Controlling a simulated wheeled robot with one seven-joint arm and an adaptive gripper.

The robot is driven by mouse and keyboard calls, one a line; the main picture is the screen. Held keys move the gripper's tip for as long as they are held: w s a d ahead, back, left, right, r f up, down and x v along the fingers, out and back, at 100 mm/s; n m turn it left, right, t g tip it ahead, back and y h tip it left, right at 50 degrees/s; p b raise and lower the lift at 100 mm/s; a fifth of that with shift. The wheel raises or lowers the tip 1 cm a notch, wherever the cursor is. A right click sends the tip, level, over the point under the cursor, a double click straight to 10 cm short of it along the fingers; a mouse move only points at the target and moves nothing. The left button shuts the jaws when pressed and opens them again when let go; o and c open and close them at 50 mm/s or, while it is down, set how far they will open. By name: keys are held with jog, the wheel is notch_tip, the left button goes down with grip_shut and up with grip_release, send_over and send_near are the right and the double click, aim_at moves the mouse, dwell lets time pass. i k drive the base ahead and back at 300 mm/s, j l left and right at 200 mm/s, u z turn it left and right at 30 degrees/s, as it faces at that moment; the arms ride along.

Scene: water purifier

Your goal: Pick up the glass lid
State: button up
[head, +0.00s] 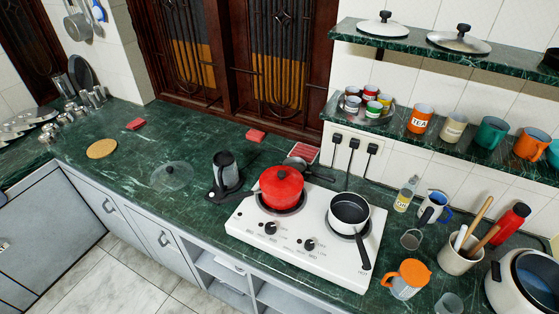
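A glass lid (171,176) with a dark knob lies flat on the green marble counter, left of the kettle in the head view. It is clear, so the green counter shows through it. Two more lids with dark knobs, one at the left (382,25) and one at the right (459,40), lie on the top wall shelf. From this view I cannot tell for sure whether they are glass or metal. My gripper is not in view.
A dark kettle (226,172) stands right of the glass lid. A white stove (308,235) holds a red pot (282,187) and a saucepan (349,212). A round wooden board (101,149) lies to the left. The counter around the lid is clear.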

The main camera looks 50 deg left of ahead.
aim_at(172, 176)
jog(key=u, duration=2.8)
jog(key=i+z, duration=0.1)
jog(key=z, duration=0.4)
jog(key=i+j+z, duration=0.4)
jog(key=j, duration=0.2)
jog(key=i+j+z, duration=0.25)
jog(key=j+z, duration=0.2)
jog(key=j, duration=0.2)
jog(key=i+j, duration=0.15)
jog(key=j, duration=0.25)
jog(key=i+j, duration=0.1)
jog(key=j, duration=0.25)
jog(key=i+j, duration=0.15)
jog(key=j, duration=0.25)
jog(key=i+j+z, duration=0.1)
jog(key=j, duration=0.3)
jog(key=i+j, duration=0.15)
jog(key=j, duration=0.25)
jog(key=i+j, duration=0.1)
jog(key=j, duration=0.3)
jog(key=i+j, duration=0.15)
jog(key=j, duration=0.25)
jog(key=z, duration=0.05)
